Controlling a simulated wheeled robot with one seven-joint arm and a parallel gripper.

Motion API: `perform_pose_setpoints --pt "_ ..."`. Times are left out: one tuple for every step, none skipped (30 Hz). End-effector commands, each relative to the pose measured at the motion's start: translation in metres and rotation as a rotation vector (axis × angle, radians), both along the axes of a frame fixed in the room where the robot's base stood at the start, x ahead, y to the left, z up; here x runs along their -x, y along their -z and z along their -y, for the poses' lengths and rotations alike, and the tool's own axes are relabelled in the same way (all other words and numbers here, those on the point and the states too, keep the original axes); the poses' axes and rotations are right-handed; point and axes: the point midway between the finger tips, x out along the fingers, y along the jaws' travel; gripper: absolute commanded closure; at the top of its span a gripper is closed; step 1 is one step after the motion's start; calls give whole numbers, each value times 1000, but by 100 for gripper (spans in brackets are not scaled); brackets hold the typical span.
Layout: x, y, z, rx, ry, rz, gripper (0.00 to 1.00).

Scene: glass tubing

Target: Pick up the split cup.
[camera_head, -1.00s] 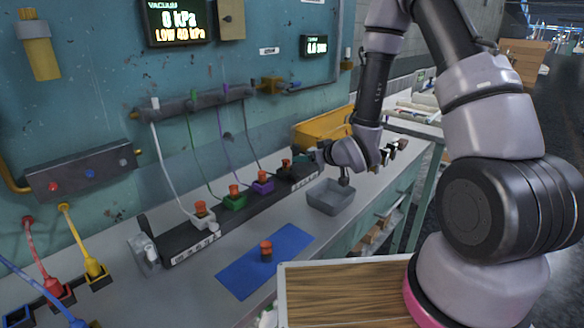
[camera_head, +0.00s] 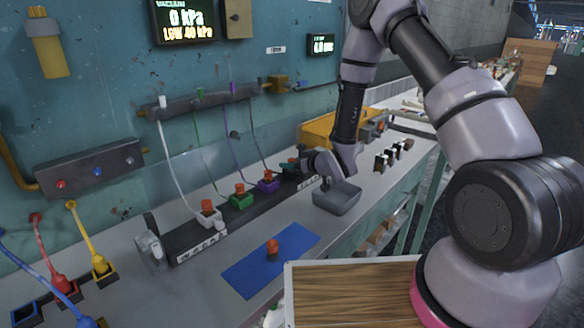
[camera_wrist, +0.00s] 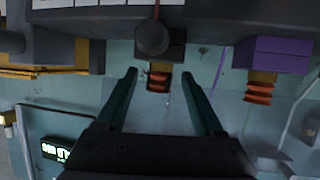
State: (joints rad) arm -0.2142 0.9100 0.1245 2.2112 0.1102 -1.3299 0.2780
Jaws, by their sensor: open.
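Orange-red bellows cups sit on a row of coloured holders. Between my fingers in the wrist view is the cup (camera_wrist: 157,80) on the black holder (camera_wrist: 174,52). No split can be made out on it at this size. My gripper (camera_wrist: 159,75) is open, with one finger on each side of that cup and no clear contact. In the head view my gripper (camera_head: 291,168) is at the far end of the row and largely hides that cup. A loose orange cup (camera_head: 272,246) stands on the blue mat (camera_head: 248,274).
Beside it are the purple holder (camera_head: 268,185), green holder (camera_head: 241,201) and white holder (camera_head: 209,217), each with a cup and hose. A grey bin (camera_head: 336,198) stands just in front of my wrist. The teal wall (camera_head: 120,120) is close behind the row.

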Motion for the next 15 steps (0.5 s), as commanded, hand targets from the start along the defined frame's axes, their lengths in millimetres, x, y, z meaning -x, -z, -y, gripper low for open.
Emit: perform_pose_setpoints --pt "-4 2 -3 0 -1 1 31" --pt "-5 3 -4 -1 -1 1 31" --pt "-7 3 -5 0 0 0 31" --pt "-7 4 -5 0 0 0 31" --pt "-7 4 -5 0 0 0 31" --pt "-8 4 -5 0 0 0 31" --pt "-8 4 -5 0 0 0 31" --pt "-7 4 -5 0 0 0 31" --pt "-7 3 -5 0 0 0 31" --pt "-7 3 -5 0 0 0 31" --pt "-7 3 -5 0 0 0 42" --pt "-7 3 -5 0 0 0 58" --pt "-7 3 -5 0 0 0 69" --pt "-7 3 -5 0 0 0 80" --pt "-7 3 -5 0 0 0 96"
